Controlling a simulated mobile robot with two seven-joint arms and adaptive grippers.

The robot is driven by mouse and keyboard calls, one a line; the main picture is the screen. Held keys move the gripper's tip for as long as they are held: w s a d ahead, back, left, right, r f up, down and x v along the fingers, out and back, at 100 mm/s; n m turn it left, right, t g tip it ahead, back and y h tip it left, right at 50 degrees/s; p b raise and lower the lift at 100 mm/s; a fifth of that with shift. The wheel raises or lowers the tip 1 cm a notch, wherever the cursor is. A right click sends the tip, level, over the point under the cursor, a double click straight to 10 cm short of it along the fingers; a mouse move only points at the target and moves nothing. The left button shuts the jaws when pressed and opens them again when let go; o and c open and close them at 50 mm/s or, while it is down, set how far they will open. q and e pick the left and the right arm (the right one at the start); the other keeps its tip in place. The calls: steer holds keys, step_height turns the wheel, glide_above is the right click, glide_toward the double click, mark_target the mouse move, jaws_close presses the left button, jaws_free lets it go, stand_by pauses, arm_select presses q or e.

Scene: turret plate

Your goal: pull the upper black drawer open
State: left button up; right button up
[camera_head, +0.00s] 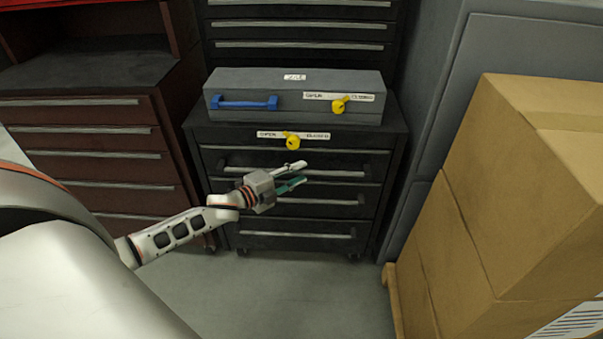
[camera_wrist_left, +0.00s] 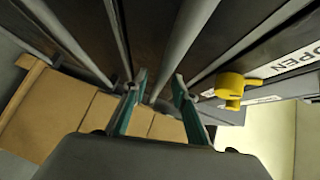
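The black cabinet (camera_head: 225,135) stands in the middle of the head view. Its upper drawer (camera_head: 340,161) has a long grey handle bar (camera_head: 340,173) and looks shut. My left gripper (camera_head: 298,174) is in front of the drawer fronts, near the upper handle and partly covering it. Its two teal-tipped fingers are apart and nothing is held. In the left wrist view the gripper (camera_wrist_left: 160,88) is open, and a grey bar (camera_wrist_left: 190,38) runs down toward the gap between the fingers. I cannot tell whether they touch it. My right gripper is not in view.
A grey case (camera_head: 240,84) with a blue handle lies on the cabinet. A yellow latch (camera_head: 292,141) sits above the upper drawer; one also shows in the left wrist view (camera_wrist_left: 236,88). Cardboard boxes (camera_head: 520,180) stand at right, a dark red cabinet (camera_head: 80,140) at left. The floor (camera_head: 290,290) is clear.

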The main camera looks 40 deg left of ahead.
arm_select(q)
steer(key=shift+w+d, duration=0.15)
steer(key=shift+w, duration=0.45)
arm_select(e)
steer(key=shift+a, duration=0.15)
arm_select(q)
jaws_close()
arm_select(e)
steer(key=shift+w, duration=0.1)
